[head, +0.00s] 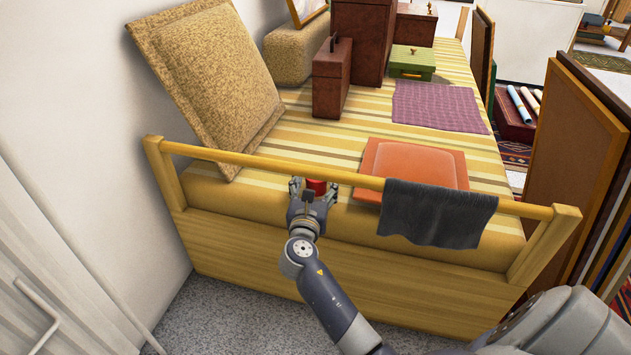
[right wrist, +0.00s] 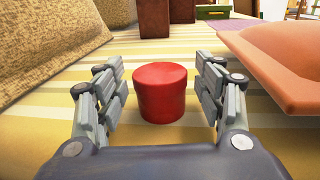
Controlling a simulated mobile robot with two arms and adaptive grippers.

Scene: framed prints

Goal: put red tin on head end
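The red tin (head: 316,186) stands upright on the striped bed (head: 290,145), near the near-end wooden rail (head: 260,162). In the right wrist view the tin (right wrist: 160,92) is a short red cylinder centred between my right gripper's fingers. My right gripper (head: 312,190) is open, with one finger on each side of the tin and a visible gap on both sides. In the head view the fingers partly hide the tin, and the rail crosses just above them. My left gripper is not in view.
An orange cushion-like pad (head: 415,165) lies right of the tin. A dark cloth (head: 437,212) hangs over the rail. A large tan cushion (head: 208,80) leans at the wall. A brown case (head: 331,80), green box (head: 411,63) and purple mat (head: 438,106) are farther back.

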